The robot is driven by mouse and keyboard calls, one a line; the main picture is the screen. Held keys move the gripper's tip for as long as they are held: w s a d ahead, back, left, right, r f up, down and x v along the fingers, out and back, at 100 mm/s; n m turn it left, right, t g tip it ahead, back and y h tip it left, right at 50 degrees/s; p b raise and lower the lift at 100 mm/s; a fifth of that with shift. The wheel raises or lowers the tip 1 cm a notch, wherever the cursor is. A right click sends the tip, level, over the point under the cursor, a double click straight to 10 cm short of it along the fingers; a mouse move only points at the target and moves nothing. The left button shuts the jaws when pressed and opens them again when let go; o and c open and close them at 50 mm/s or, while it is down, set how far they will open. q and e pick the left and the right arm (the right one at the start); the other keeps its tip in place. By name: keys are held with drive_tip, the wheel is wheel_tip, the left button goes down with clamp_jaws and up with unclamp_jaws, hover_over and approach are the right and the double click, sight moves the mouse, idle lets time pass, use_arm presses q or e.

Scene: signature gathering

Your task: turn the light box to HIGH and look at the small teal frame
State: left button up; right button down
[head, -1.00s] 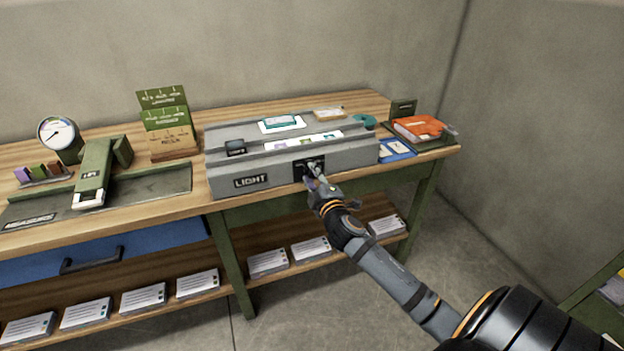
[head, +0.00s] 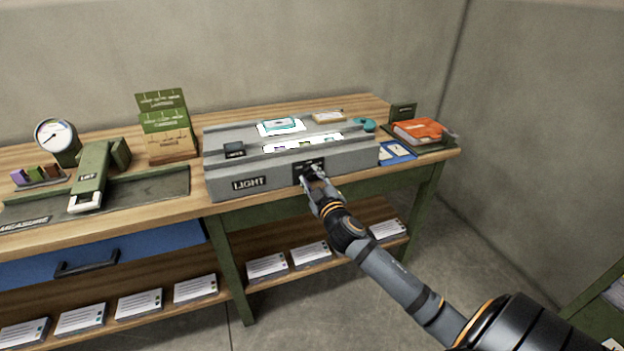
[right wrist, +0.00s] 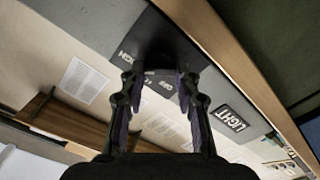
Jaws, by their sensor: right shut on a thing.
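The grey light box (head: 222,188) stands on the wooden bench, with a LIGHT label on its front. Its black switch panel (head: 299,168) is on the front, right of the label; the panel also shows in the right wrist view (right wrist: 160,82). My right gripper (head: 312,172) is at this panel, shut on the dark switch knob, which its fingers mostly hide. The fingers also show in the right wrist view (right wrist: 163,85). The small teal frame (head: 281,127) lies on the lit upper panel of the box. The knob's setting cannot be read. My left gripper is not in view.
A blue card holder (head: 398,152) and an orange book (head: 417,130) lie right of the box. A green press (head: 92,175), a dial gauge (head: 57,138) and a green card rack (head: 166,122) stand left.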

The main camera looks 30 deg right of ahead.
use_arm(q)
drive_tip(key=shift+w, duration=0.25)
use_arm(e)
drive_tip(key=shift+f, duration=0.1)
drive_tip(key=c, duration=1.3)
unclamp_jaws()
drive_tip(key=shift+o, duration=1.3)
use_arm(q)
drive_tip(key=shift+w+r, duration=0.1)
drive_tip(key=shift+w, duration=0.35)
use_arm(e)
drive_tip(key=shift+o, duration=0.4)
drive_tip(key=shift+s, duration=0.1)
drive_tip(key=shift+s+a, duration=0.1)
drive_tip(key=shift+s, duration=0.2)
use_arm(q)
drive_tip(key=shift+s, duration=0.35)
use_arm(e)
drive_tip(key=v, duration=1.1)
drive_tip(key=shift+s, duration=0.15)
